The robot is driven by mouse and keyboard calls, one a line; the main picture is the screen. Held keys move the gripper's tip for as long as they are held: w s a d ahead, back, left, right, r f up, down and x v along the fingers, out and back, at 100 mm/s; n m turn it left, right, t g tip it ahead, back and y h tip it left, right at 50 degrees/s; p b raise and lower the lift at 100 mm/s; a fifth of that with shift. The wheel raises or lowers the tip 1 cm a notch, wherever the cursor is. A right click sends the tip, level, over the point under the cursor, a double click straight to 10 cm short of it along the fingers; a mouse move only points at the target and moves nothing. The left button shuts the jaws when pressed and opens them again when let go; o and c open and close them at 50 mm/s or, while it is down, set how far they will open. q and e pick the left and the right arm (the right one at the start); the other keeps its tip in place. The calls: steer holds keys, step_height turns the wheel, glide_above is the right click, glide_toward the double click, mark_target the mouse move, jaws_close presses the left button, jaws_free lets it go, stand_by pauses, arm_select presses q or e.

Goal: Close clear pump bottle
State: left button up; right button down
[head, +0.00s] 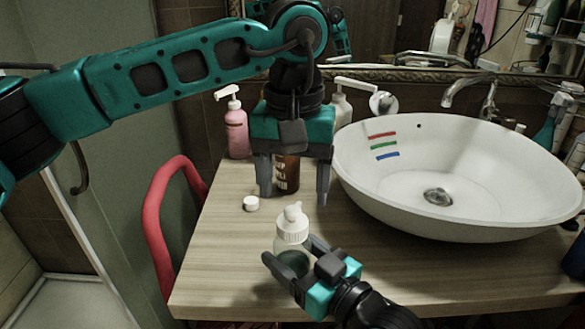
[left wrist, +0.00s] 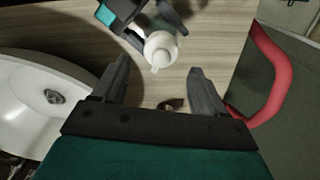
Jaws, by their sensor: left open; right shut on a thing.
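The clear pump bottle (head: 294,262) stands near the front of the wooden counter, with greenish contents. A white ribbed pump top (head: 292,228) with a short nozzle sits on its neck; whether it is fully tightened I cannot tell. My right gripper (head: 287,254) is shut around the bottle's body from the front right. My left gripper (head: 293,199) is open and empty, pointing down above and behind the bottle. In the left wrist view the white pump top (left wrist: 161,47) shows just beyond and between the open fingers of my left gripper (left wrist: 156,71), apart from them.
A small white cap (head: 251,204) lies on the counter (head: 225,260). A brown bottle (head: 286,178) stands behind my left fingers. A pink pump bottle (head: 236,132) and a white pump bottle (head: 341,108) stand farther back. A white basin (head: 470,215) fills the right; a red chair (head: 155,215) is left.

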arm_select(q)
steer(key=n, duration=0.3)
steer(key=shift+r+n, duration=0.1)
steer(key=shift+n, duration=0.3)
steer(key=n, duration=0.5)
steer(key=shift+r, duration=0.15)
steer(key=n, duration=0.4)
steer(key=shift+r, duration=0.1)
steer(key=n, duration=0.5)
steer(key=shift+r+n, duration=0.15)
steer(key=shift+n, duration=0.25)
steer(key=n, duration=0.5)
steer(key=shift+r, duration=0.15)
steer(key=n, duration=0.4)
steer(key=shift+r, duration=0.1)
steer(key=n, duration=0.5)
steer(key=shift+r+n, duration=0.15)
steer(key=shift+n, duration=0.15)
steer(key=n, duration=0.5)
steer(key=shift+a+r, duration=0.1)
steer(key=shift+r, duration=0.05)
